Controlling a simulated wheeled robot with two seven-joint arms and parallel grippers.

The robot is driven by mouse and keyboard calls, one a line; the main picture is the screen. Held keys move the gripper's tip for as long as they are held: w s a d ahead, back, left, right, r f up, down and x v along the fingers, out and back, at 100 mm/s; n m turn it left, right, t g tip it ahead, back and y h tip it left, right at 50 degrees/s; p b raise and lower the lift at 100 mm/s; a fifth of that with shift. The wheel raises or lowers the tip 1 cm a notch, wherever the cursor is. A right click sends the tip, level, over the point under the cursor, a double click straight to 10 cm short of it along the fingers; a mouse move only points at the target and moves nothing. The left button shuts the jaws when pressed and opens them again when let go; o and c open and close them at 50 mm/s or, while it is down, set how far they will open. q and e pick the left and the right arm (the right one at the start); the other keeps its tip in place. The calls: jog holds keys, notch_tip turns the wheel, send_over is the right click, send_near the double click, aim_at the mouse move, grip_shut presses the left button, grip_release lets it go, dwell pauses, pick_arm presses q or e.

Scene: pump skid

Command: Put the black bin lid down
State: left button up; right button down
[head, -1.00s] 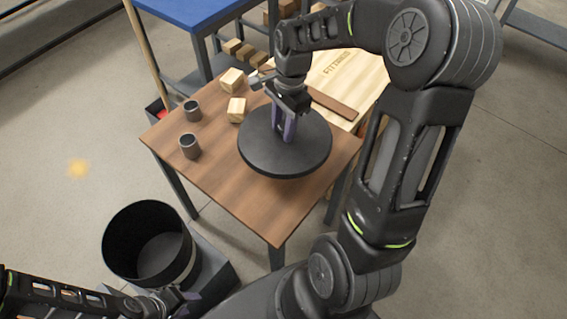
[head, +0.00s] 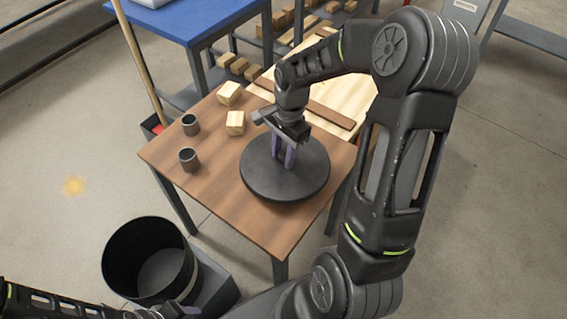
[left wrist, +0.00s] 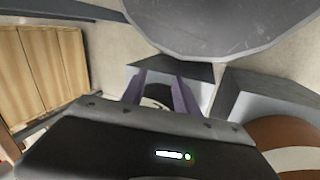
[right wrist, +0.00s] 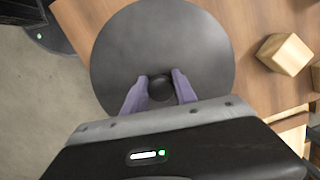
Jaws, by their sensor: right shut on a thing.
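The black bin lid (head: 262,182) is a round dark disc over the brown table (head: 215,205), near its right front edge. It looks level and very low; I cannot tell if it touches the tabletop. My right gripper (head: 287,158) is above its middle, shut on the lid's knob. In the right wrist view the round knob (right wrist: 160,88) sits between the two purple fingers. The open black bin (head: 118,262) stands on the floor at the lower left. My left gripper (left wrist: 158,92) is low beside the bin, its fingers apart with nothing visibly held.
A pale wooden board (head: 345,98) lies behind the table. A blue table (head: 190,22) stands at the back. The table's front left part is clear.

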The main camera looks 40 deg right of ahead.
aim_at(283, 162)
jog(key=shift+f, duration=1.8)
jog(key=shift+f+b, duration=0.15)
jog(key=shift+b, duration=0.15)
jog(key=c, duration=1)
grip_release()
